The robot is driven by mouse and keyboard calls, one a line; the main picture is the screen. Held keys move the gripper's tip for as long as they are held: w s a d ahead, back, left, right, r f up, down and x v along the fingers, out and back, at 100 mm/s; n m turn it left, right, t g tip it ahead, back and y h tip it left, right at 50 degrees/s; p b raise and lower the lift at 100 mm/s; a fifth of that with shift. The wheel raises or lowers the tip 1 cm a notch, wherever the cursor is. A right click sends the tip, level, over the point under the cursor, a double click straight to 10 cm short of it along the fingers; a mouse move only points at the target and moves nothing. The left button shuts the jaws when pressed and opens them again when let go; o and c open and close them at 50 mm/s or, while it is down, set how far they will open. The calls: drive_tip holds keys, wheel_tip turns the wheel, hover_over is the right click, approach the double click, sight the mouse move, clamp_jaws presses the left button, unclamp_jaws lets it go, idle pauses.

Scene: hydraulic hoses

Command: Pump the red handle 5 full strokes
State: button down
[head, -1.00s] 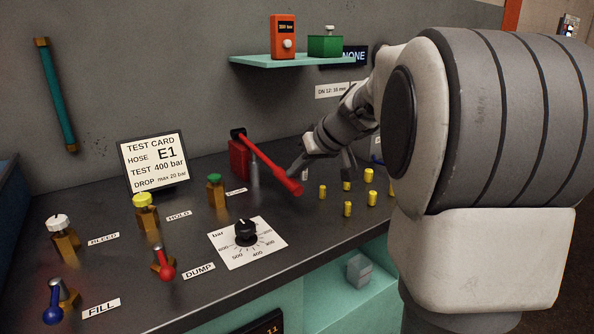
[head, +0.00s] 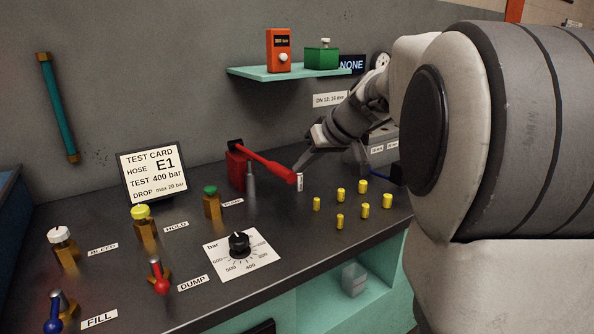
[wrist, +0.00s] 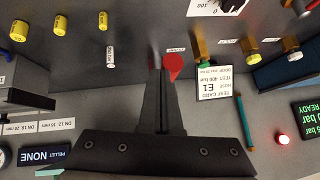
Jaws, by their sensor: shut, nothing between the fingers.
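The red handle (head: 268,164) is a long lever on the red pump block (head: 237,169) on the bench. It slants down to the right, to a thicker end. My gripper (head: 298,168) is shut and empty, its tips right by that end; I cannot tell whether they touch it. In the wrist view the closed fingers (wrist: 167,72) point away from the camera, and a red part of the handle (wrist: 175,66) shows beside their tips. The rest of the handle is mostly hidden there.
A grey post (head: 251,177) stands under the handle. Several yellow fittings (head: 340,221) stand to the right. The pressure dial (head: 239,244), green knob (head: 211,202) and test card (head: 153,175) are to the left. A teal shelf (head: 290,74) hangs above.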

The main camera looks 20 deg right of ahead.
drive_tip(key=p+v, duration=0.1)
drive_tip(key=v, duration=0.5)
drive_tip(key=shift+s, duration=0.65)
